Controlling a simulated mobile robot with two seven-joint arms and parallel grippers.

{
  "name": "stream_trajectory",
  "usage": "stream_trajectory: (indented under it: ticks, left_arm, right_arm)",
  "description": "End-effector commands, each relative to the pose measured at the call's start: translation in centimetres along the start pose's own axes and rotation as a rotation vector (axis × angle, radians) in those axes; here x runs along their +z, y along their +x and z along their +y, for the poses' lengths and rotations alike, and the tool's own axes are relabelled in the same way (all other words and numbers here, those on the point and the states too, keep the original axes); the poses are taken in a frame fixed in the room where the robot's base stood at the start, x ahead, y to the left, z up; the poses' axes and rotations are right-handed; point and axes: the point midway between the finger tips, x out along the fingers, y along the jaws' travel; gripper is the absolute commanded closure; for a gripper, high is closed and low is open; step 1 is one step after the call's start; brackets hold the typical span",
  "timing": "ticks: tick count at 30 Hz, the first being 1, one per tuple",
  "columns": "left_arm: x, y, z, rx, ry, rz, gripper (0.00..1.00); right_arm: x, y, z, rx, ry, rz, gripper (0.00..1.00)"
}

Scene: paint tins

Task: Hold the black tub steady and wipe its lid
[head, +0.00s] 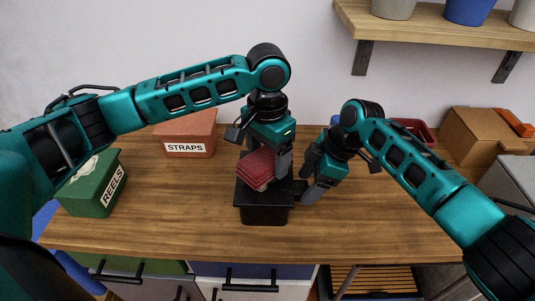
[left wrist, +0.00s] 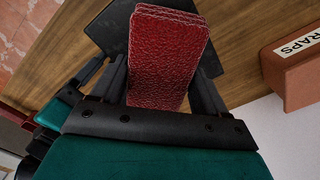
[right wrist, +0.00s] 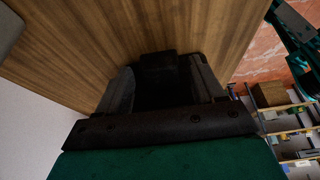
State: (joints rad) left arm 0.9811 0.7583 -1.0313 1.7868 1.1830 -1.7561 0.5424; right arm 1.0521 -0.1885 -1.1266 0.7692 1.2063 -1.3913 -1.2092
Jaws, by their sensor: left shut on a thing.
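The black tub (head: 263,214) stands upright on the wooden table, near the middle of the head view. My left gripper (head: 267,165) points down over the tub and is shut on a folded red cloth (head: 256,172). The cloth is at the tub's lid and hides much of it; I cannot tell whether they touch. In the left wrist view the cloth (left wrist: 165,60) sits between the fingers. My right gripper (head: 304,187) is low at the tub's right side. In the right wrist view its fingers are wide apart, with dark tub surface (right wrist: 165,75) between them; contact is unclear.
A green REELS box (head: 93,185) stands at the left and a terracotta STRAPS box (head: 187,135) at the back left. A cardboard box (head: 485,135) and a red tray (head: 415,129) are at the back right. The front of the table (head: 160,225) is clear.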

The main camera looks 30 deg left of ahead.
Motion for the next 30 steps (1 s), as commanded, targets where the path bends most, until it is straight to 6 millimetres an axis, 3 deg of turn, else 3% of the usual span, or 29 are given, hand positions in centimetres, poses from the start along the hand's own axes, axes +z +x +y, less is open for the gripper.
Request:
stream_trajectory:
  ticks: [3, 30]
  left_arm:
    - [0.0, 0.0, 0.0, 0.000, 0.000, 0.000, 0.50]
    - [0.0, 0.0, 0.0, 0.000, 0.000, 0.000, 0.50]
  right_arm:
    - [0.0, 0.0, 0.0, 0.000, 0.000, 0.000, 0.22]
    - [0.0, -1.8, 0.0, 0.000, 0.001, 0.000, 0.22]
